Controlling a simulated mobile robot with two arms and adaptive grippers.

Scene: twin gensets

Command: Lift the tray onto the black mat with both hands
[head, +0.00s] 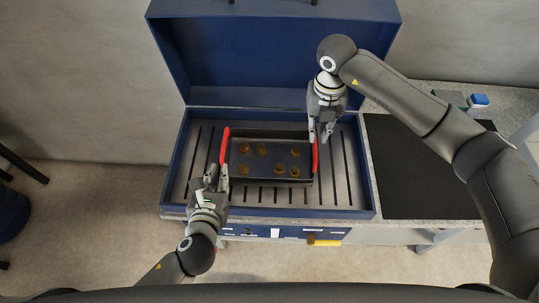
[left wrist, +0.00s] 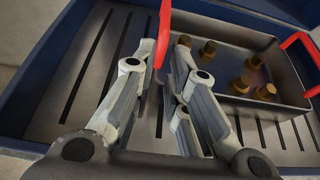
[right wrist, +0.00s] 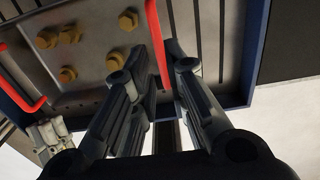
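The grey tray (head: 270,134) has a red handle at each end and holds several brass-coloured fittings (head: 262,151). It is inside the blue box, over its slotted floor; I cannot tell whether it touches that floor. The black mat (head: 415,170) lies bare to the right of the box.
The blue box (head: 172,170) has a low wall around the tray and a raised lid (head: 275,60) behind. Its right wall stands between tray and mat. A small blue-topped item (head: 478,100) stands behind the mat. My right arm passes above the mat's right part.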

